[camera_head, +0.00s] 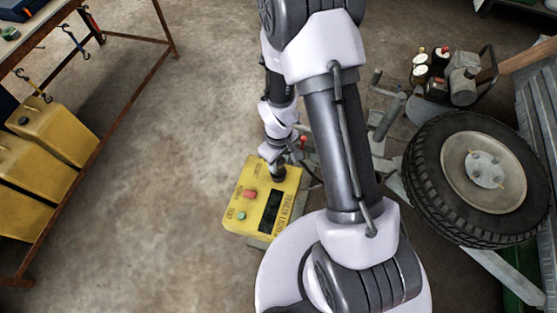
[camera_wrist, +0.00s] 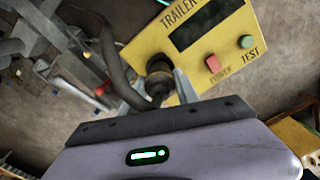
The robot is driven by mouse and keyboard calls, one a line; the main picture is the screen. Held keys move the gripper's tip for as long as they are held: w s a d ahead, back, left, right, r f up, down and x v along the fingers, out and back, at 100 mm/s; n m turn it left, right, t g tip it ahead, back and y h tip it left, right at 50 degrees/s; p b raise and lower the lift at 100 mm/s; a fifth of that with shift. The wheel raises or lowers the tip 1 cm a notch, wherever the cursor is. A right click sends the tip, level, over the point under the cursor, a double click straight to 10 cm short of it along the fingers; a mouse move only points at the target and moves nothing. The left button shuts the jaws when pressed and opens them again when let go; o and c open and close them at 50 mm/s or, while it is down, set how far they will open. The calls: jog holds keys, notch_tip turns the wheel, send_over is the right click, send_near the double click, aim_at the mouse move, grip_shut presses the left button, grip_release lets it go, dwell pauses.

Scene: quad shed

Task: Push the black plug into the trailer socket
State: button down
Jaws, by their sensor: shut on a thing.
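The yellow trailer tester box (camera_head: 240,207) stands below my arm, with a dark display, a red button and a green button on its top. It also shows in the wrist view (camera_wrist: 217,57). My gripper (camera_wrist: 160,90) is shut on the black plug (camera_wrist: 158,84), over the box's edge area. A thick black cable (camera_wrist: 113,65) curves away from the plug. In the head view the plug (camera_head: 278,174) is against or just above the box's far right corner. The trailer socket is hidden under the plug, and I cannot tell how deep the plug sits.
A wheel with a black tyre (camera_head: 480,178) and a grey metal trailer frame stand to the right. A workbench with a rusty frame (camera_head: 110,115) and yellow jerrycans (camera_head: 58,130) stand at the left. The concrete floor between bench and box is clear.

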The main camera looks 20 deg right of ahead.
jog(key=shift+f+b, duration=1.25)
jog(key=shift+f, duration=0.55)
dwell(0.7)
jog(key=c, duration=0.8)
grip_release()
jog(key=shift+c, duration=0.2)
jog(key=shift+o, duration=0.5)
jog(key=o, duration=0.4)
notch_tip(320, 180, up, 9)
jog(key=p, duration=0.7)
jog(key=shift+r, duration=0.1)
